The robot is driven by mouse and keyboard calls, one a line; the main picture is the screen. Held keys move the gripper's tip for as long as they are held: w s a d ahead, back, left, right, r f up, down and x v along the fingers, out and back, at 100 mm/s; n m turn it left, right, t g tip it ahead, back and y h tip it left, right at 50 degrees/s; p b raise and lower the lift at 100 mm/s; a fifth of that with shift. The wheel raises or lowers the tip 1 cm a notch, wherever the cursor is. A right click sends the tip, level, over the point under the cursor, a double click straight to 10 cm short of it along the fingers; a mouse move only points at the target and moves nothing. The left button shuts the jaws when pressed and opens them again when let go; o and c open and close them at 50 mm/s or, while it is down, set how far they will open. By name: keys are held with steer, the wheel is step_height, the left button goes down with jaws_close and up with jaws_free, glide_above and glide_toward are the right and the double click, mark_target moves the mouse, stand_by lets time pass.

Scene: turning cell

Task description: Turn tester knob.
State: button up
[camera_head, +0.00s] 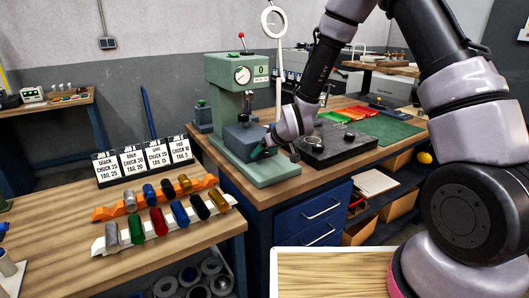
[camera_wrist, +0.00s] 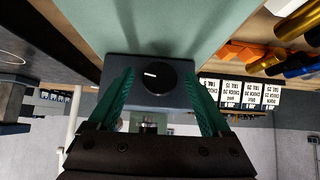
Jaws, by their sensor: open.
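The tester (camera_head: 225,72) is a pale green machine with a round dial and a display on its head. A dark grey block (camera_head: 240,139) sits on its base. In the wrist view the black round knob (camera_wrist: 160,86) is on the face of the dark block (camera_wrist: 117,68). Its white mark points to the left of the picture. My gripper (camera_wrist: 159,76) is open, with one teal finger on each side of the knob and a visible gap to it. In the head view my gripper (camera_head: 262,152) is at the block's right front and the knob cannot be made out.
A black flat plate (camera_head: 340,146) lies right of the tester on the wooden bench. At the left, a table carries orange (camera_head: 105,213) and white (camera_head: 98,246) racks of coloured cylinders, with several printed cards (camera_head: 131,160) behind. A ring lamp (camera_head: 277,75) stands behind the tester.

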steer(key=shift+w+a+f, duration=0.1)
steer(key=shift+c, duration=0.4)
jaws_close()
steer(key=shift+w+d+y, duration=0.1)
steer(key=shift+d+y, duration=0.1)
steer(key=shift+y, duration=0.1)
steer(key=shift+m+g+y, duration=0.7)
steer(key=shift+y, duration=0.1)
steer(key=shift+o, duration=0.4)
jaws_free()
